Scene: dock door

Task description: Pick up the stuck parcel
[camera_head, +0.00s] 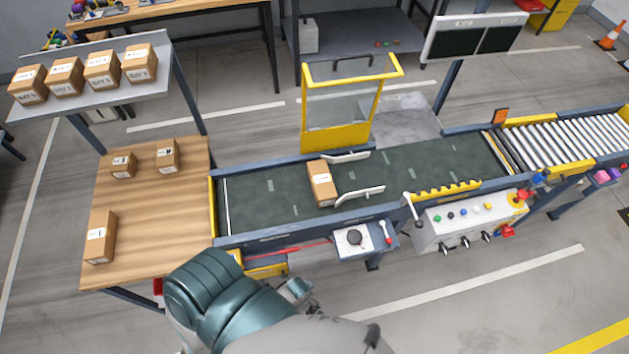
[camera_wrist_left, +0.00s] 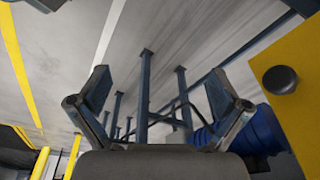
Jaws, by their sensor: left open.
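The stuck parcel (camera_head: 322,183), a brown box with a white label, sits on the dark green conveyor belt (camera_head: 265,195). It is at the left ends of two white guide arms, the far one (camera_head: 346,157) and the near one (camera_head: 360,194); I cannot tell whether it touches them. My left gripper (camera_wrist_left: 157,82) shows in the left wrist view with its two fingers spread and nothing between them. The parcel is not seen in that view. In the head view a teal arm of mine rises from the bottom edge, but no gripper fingers can be made out there. My right gripper is not seen.
A yellow-framed clear guard (camera_head: 336,137) stands behind the parcel. A control box (camera_head: 470,222) is at the belt's front right. A wooden table (camera_head: 150,210) with 3 boxes adjoins the left end. A shelf (camera_head: 100,100) holds several boxes. Rollers (camera_head: 565,138) continue right.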

